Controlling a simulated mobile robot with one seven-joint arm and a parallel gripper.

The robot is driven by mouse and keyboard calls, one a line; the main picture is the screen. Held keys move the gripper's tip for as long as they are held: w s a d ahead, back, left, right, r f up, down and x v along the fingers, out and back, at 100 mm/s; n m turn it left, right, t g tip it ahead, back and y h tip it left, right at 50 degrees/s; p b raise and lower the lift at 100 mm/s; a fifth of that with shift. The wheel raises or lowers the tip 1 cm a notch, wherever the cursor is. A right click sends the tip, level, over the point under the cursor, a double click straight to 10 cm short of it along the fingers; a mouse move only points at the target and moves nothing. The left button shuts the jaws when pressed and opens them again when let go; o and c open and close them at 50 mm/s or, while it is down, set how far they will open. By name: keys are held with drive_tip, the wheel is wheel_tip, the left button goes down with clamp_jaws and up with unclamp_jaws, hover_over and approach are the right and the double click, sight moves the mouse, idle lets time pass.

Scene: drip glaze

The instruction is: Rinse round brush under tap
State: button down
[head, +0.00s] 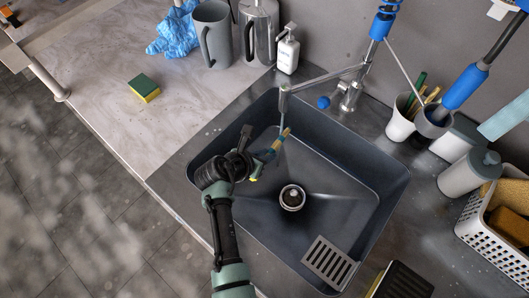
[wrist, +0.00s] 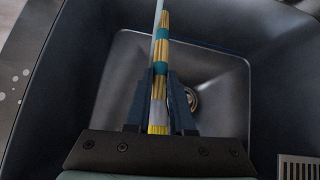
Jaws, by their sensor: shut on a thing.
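The round brush (head: 284,136) is a thin yellow-tan stick with teal bands, tilted in the sink. In the wrist view the brush (wrist: 161,50) runs up between my fingers. My gripper (head: 266,156) is shut on it, over the left part of the basin; the gripper also shows in the wrist view (wrist: 160,90). The tap (head: 284,89) has its spout just above the brush's upper end. A thin pale stream drops from the spout and meets or passes close by the brush. I cannot clearly make out the bristles.
The dark sink (head: 335,235) has a round drain (head: 292,197) and a slotted plate (head: 330,262). Brush cups (head: 399,127) and a white basket (head: 492,236) are at right.

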drive_tip(key=s+p, duration=0.6)
drive_tip(key=s, duration=0.2)
drive_tip(key=shift+d, duration=0.2)
idle(0.3)
idle(1.0)
drive_tip(key=s+r+p, duration=0.4)
drive_tip(key=s+p, duration=0.1)
drive_tip(key=p, duration=0.2)
drive_tip(key=shift+d, duration=0.15)
idle(0.9)
